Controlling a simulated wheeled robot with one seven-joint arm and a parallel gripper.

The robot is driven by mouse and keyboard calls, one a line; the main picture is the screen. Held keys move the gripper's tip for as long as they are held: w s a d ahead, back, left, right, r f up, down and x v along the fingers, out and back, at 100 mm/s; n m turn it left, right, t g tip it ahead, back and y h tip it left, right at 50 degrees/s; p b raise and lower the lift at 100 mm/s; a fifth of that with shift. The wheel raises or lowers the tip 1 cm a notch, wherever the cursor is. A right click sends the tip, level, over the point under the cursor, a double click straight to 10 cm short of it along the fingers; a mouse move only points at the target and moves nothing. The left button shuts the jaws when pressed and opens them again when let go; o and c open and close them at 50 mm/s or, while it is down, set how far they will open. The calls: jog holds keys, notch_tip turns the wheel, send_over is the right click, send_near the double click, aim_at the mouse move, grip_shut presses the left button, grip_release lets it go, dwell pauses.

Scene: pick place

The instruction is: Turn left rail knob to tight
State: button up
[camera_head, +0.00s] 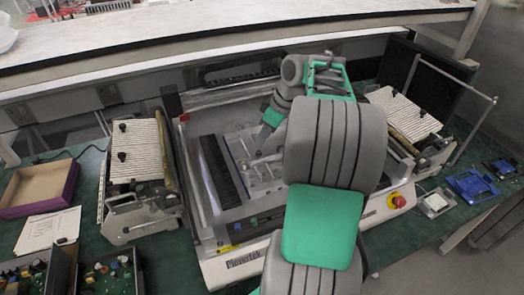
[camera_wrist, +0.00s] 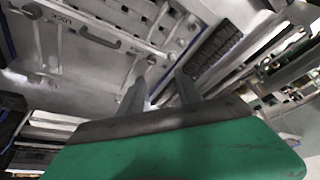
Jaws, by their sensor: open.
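The machine (camera_head: 222,268) stands on a green bench, with a dark ribbed left rail (camera_head: 219,170) inside its open bed. My gripper (camera_head: 256,160) reaches down into the bed, right of that rail. In the wrist view my gripper (camera_wrist: 160,76) is open, its two grey fingers apart with nothing clearly held. A small round fitting (camera_wrist: 151,60) shows just beyond and between the fingertips; I cannot tell whether it is the left rail knob. A metal plate (camera_wrist: 90,70) with "LOCK" lettering lies at the left. My arm hides the right part of the bed.
Ribbed feeder units flank the machine at left (camera_head: 137,150) and right (camera_head: 405,112). A red stop button (camera_head: 398,200) sits on the front right. A purple-edged box (camera_head: 35,188) and circuit boards lie on the bench. A white shelf (camera_head: 200,30) spans above the back.

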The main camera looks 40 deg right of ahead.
aim_at(259, 153)
jog(key=x, duration=0.2)
jog(key=d+x, duration=0.1)
jog(key=x, duration=0.4)
jog(key=shift+d+f+p, duration=0.3)
jog(key=shift+d+f, duration=0.05)
jog(key=shift+f, duration=0.2)
grip_shut()
